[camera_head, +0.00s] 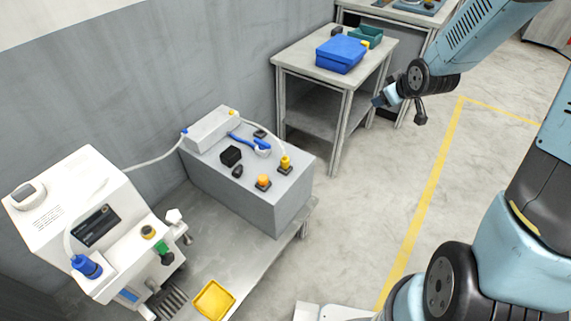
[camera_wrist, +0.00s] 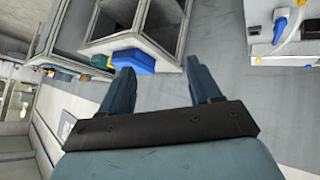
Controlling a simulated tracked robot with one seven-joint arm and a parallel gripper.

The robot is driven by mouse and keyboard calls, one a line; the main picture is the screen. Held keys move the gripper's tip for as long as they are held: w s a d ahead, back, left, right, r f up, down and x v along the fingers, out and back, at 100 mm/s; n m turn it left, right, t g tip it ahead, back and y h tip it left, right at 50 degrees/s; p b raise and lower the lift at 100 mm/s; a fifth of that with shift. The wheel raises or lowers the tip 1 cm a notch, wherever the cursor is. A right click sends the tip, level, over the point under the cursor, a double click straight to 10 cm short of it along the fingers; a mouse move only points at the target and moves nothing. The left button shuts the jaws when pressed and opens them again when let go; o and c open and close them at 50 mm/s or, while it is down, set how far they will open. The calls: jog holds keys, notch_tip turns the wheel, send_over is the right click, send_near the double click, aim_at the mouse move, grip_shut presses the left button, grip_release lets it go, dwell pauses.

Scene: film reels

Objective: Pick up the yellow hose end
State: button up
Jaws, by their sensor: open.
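The yellow hose end (camera_head: 285,162) stands upright in a dark square base on top of the grey cabinet (camera_head: 236,196), with a pale hose leading to it from the white box (camera_head: 210,128). In the wrist view, yellow and blue parts (camera_wrist: 281,28) show on a white unit at the upper right; I cannot tell whether the yellow one is the hose end. My gripper (camera_head: 379,101) is in front of the side table, to the right of the cabinet and well apart from the hose end. In the wrist view my gripper (camera_wrist: 160,70) is open, with nothing between its fingers.
An orange knob (camera_head: 263,181), a black block (camera_head: 231,156) and a blue-handled part (camera_head: 262,146) crowd the cabinet top. A side table (camera_head: 290,62) carries a blue case (camera_head: 341,54). A white machine (camera_head: 70,205) stands left; a yellow tray (camera_head: 213,300) lies in front.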

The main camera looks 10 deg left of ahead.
jog(key=w+a+f+n+y, duration=0.1)
jog(key=a+f+n+y, duration=0.15)
jog(key=a+f, duration=0.55)
jog(key=m+t+y, duration=0.1)
jog(key=t+y, duration=0.1)
jog(key=y, duration=0.7)
send_near(288, 164)
jog(key=x, duration=1.3)
jog(key=c, duration=1.1)
jog(key=shift+o, duration=0.2)
